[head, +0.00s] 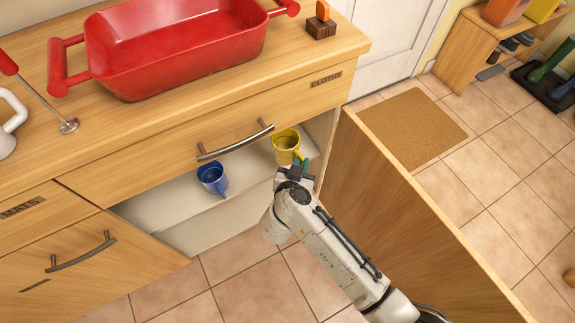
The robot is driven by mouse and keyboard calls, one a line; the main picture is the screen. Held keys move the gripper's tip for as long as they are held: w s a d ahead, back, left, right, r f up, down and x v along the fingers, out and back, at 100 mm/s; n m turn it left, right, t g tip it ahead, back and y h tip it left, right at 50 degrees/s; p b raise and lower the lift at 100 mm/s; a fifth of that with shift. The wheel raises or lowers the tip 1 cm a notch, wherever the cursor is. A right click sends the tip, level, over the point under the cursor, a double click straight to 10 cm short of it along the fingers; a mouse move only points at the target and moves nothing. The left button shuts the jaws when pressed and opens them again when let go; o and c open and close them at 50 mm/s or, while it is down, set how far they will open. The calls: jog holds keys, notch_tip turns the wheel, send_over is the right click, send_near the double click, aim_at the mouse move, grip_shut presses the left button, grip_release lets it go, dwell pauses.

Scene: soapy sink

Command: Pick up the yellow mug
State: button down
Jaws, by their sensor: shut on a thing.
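The yellow mug (286,147) is in the open lower cupboard, near its right side, below the drawer marked CLOTHS. It looks upright, with its opening facing up. My gripper (297,167) reaches in from the lower right and is shut on the near side of the mug. The fingertips are partly hidden, so I cannot tell whether they hold the handle or the wall. I cannot tell whether the mug rests on the shelf or is lifted. A blue mug (212,179) stands on the shelf to the left, apart from my gripper.
The open cupboard door (400,225) stands right of my arm. The drawer handle (235,141) juts out above the shelf (160,212). A red basin (180,50) sits on the counter. The tiled floor in front is clear.

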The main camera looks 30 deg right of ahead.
jog(key=s+d+r+p, duration=0.3)
jog(key=s+d+r, duration=0.1)
jog(key=d, duration=0.3)
jog(key=shift+s+d, duration=0.25)
jog(key=shift+s, duration=0.25)
